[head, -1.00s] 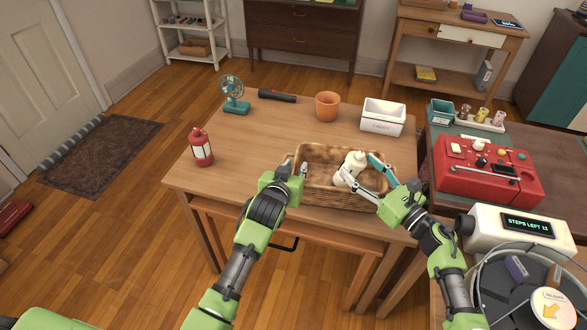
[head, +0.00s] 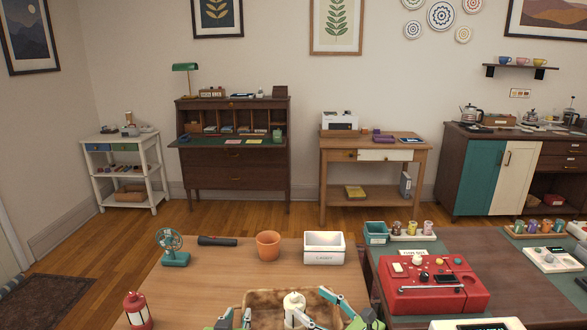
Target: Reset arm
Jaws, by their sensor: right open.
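The wicker basket (head: 262,297) stands at the front of the wooden table (head: 205,275), cut off by the bottom edge of the head view. A cream-white bottle (head: 293,309) stands in it. My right gripper (head: 321,306) is open at the basket's right side, its fingers spread just right of the bottle; I cannot tell whether one touches it. My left gripper (head: 237,317) is at the basket's left side, mostly cut off by the bottom edge, so its jaw state is unclear. Both arms are nearly out of view below.
A red case (head: 433,284) lies on the right table. Floor is clear behind the tables.

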